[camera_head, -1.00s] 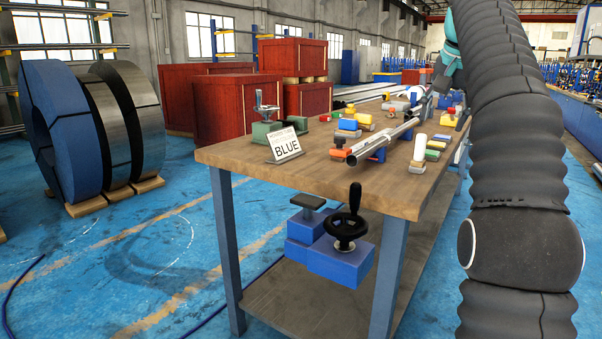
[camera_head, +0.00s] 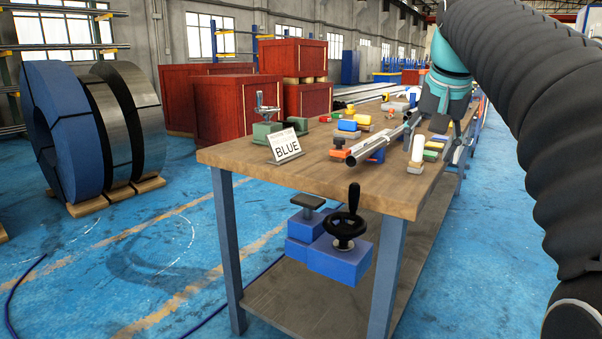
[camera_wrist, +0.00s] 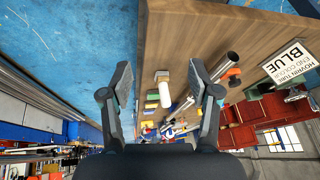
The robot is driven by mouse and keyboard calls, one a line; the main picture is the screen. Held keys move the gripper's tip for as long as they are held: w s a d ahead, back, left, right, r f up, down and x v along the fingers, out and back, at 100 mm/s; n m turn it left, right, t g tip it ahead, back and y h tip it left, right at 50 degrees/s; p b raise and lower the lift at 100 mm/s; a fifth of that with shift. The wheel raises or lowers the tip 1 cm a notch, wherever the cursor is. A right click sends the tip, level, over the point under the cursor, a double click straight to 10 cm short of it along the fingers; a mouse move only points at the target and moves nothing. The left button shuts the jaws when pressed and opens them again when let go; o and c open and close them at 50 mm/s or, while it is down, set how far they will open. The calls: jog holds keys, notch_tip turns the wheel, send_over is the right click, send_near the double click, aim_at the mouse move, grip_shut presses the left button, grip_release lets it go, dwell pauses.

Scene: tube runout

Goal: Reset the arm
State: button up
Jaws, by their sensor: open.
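My gripper (camera_wrist: 160,85) is open and empty in the wrist view, its two fingers spread wide with the table edge and a white-topped block between and beyond them. In the head view my arm reaches in from the right and its teal wrist is over the far right part of the workbench (camera_head: 240,160). A metal tube (camera_head: 372,146) lies on the bench on blue supports, left of my wrist. The tube end also shows in the wrist view (camera_wrist: 224,66), beside the right finger. The fingertips are not clear in the head view.
A sign reading BLUE (camera_head: 285,146) stands at the bench's near left, with a green clamp (camera_head: 267,128) behind it. A white cylinder on a block (camera_head: 417,150) and several coloured blocks stand near the tube. Red crates (camera_head: 215,103) and coils (camera_head: 62,130) stand left. The blue floor is open.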

jog(key=s+a+f+n, duration=0.2)
jog(key=s+a+f, duration=0.1)
jog(key=s+f, duration=0.9)
jog(key=s+a+f+n+p, duration=0.1)
jog(key=s+a+f, duration=0.3)
jog(key=s+f, duration=0.8)
notch_tip(320, 180, down, 4)
jog(key=shift+r+n+y, duration=0.2)
jog(key=shift+n+y, duration=0.1)
jog(key=shift+n, duration=0.6)
